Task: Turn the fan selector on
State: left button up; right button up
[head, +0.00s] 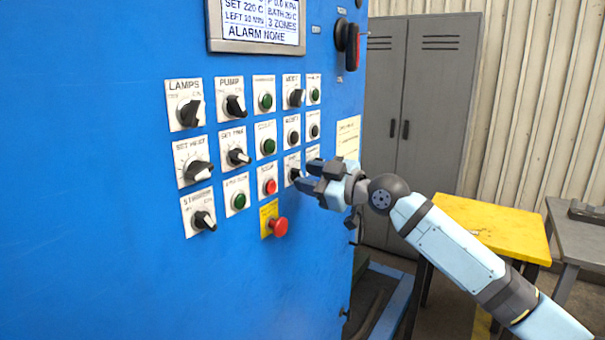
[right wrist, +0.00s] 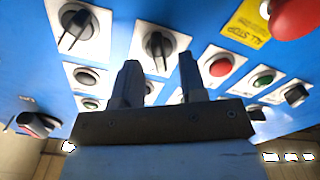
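The selector I take to be the fan selector (head: 294,175) is a dark knob on a white plate, low on the right of the blue panel. Its label is too small to read surely. In the right wrist view it is the dark knob (right wrist: 158,45) just beyond my fingertips, between their lines. My right gripper (head: 304,174) is open beside it in the head view, with nothing between its fingers (right wrist: 160,82). Contact with the knob cannot be told, nor can its setting. My left gripper is out of view.
A red stop button (head: 270,187) sits left of the selector, and a red mushroom button (head: 279,226) on a yellow plate sits below. Another dark knob (right wrist: 75,30) is close by in the wrist view. A yellow table (head: 490,225) and grey cabinet (head: 410,110) stand right.

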jog(key=shift+x, duration=1)
grip_shut()
